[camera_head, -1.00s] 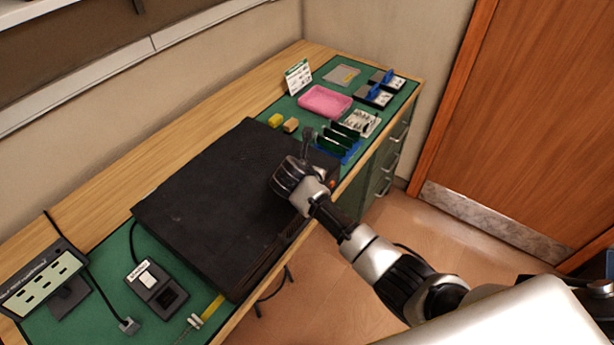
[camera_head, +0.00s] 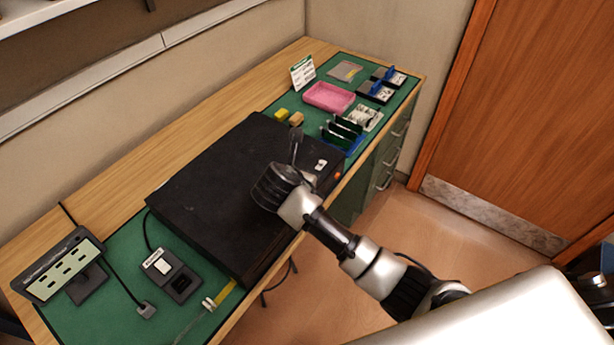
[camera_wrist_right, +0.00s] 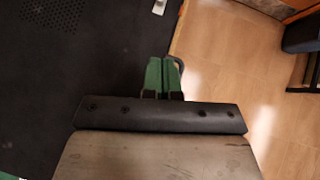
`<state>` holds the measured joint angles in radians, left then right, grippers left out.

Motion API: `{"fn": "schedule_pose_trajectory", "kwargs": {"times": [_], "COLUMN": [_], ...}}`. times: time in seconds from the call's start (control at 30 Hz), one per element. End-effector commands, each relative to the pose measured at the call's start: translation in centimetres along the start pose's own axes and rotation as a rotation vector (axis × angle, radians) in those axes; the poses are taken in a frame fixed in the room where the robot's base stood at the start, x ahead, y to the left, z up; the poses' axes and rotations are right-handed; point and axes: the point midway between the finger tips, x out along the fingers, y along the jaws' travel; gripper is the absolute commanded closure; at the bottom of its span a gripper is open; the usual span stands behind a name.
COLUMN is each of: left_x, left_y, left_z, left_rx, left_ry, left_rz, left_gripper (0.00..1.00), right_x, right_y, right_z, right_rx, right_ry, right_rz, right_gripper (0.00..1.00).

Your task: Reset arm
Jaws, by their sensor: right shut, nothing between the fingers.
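My right arm comes in from the lower right in the head view. Its gripper (camera_head: 295,148) is above the right part of a large black case (camera_head: 215,190) on the bench. In the right wrist view the green fingertips (camera_wrist_right: 163,76) are together with nothing between them. The black case fills the left of that view, below the fingers, and the floor shows to the right. My left gripper is in neither view.
The bench (camera_head: 140,158) has green mats. Behind the case are a pink tray (camera_head: 328,97), green boards in a blue rack (camera_head: 343,134) and yellow blocks (camera_head: 281,114). A black switch box (camera_head: 172,275) and a socket panel (camera_head: 62,265) stand at the left. A wooden door (camera_head: 525,120) is at the right.

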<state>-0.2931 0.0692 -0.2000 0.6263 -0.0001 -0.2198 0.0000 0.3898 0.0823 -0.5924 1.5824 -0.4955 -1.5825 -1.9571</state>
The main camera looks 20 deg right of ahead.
Motion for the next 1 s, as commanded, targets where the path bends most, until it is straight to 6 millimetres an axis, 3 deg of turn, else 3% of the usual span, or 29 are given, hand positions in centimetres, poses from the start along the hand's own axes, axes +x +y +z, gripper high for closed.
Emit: {"fn": "schedule_pose_trajectory", "kwargs": {"times": [0.2, 0.67, 0.83, 1.0], "left_x": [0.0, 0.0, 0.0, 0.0], "left_y": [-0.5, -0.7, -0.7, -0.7], "left_z": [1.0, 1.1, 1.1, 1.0], "left_rx": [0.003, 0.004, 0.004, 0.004], "left_ry": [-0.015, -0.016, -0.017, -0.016], "left_rz": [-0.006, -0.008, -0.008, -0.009], "left_gripper": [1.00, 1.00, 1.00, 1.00], "right_x": [-0.5, -0.4, -0.8, -2.4], "right_y": [0.0, -0.2, -2.6, -7.5], "right_z": [0.0, -0.3, -3.4, -8.3], "right_rx": [0.000, 0.018, 0.257, 0.756], "right_ry": [0.000, 0.008, 0.114, 0.300], "right_rz": [-0.001, 0.001, 0.013, -0.033], "right_gripper": [1.00, 1.00, 1.00, 1.00]}}
